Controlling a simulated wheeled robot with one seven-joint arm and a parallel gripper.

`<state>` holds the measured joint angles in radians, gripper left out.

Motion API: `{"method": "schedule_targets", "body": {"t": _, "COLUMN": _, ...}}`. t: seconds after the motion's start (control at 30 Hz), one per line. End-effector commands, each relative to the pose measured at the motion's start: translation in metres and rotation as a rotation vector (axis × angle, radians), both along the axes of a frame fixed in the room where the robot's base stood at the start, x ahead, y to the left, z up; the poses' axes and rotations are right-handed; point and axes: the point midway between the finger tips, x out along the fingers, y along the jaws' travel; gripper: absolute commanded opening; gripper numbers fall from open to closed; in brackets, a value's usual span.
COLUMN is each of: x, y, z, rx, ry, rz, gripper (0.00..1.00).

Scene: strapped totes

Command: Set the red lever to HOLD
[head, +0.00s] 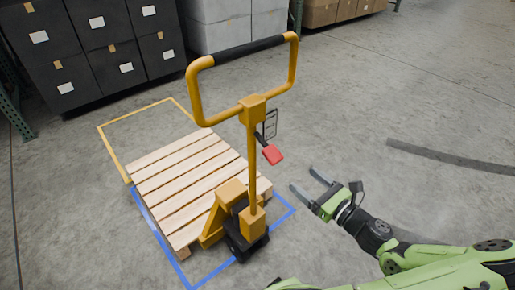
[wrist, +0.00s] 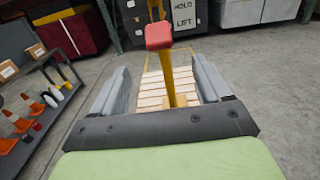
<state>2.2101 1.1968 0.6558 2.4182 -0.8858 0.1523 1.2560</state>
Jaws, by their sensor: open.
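The red lever (head: 272,154) sticks out to the right of the yellow pallet jack's upright post (head: 252,170) in the head view. In the wrist view the red lever (wrist: 159,36) is ahead, above the gap between my fingers. A label plate (wrist: 183,14) behind it shows the words HOLD and LIFT; the rest of it is cut off by the top edge. My gripper (head: 306,182) is open and empty, below and to the right of the lever and apart from it. In the wrist view its two fingers (wrist: 160,88) frame the post and pallet.
A wooden pallet (head: 185,190) sits on the jack, within blue and yellow floor lines. The jack's yellow loop handle (head: 243,50) rises above the lever. Black stacked boxes (head: 95,45) stand behind. A cart with orange cones (wrist: 20,122) shows at left in the wrist view. Floor at right is clear.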

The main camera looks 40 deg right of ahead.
Motion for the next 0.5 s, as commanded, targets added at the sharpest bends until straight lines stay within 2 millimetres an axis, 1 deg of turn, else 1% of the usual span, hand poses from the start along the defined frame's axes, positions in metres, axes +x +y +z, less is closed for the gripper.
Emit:
{"method": "schedule_targets", "body": {"t": 0.07, "x": 0.012, "y": 0.002, "z": -0.001, "rx": -0.002, "ry": 0.000, "rz": 0.008, "gripper": 0.77}}
{"method": "schedule_targets", "body": {"t": 0.17, "x": 0.036, "y": 0.004, "z": -0.002, "rx": -0.004, "ry": 0.001, "rz": 0.012, "gripper": 0.77}}
{"method": "schedule_targets", "body": {"t": 0.4, "x": 0.098, "y": 0.006, "z": -0.003, "rx": -0.007, "ry": 0.003, "rz": 0.013, "gripper": 0.77}}
{"method": "schedule_targets", "body": {"t": 0.5, "x": 0.121, "y": 0.006, "z": -0.003, "rx": -0.006, "ry": 0.004, "rz": 0.012, "gripper": 0.77}}
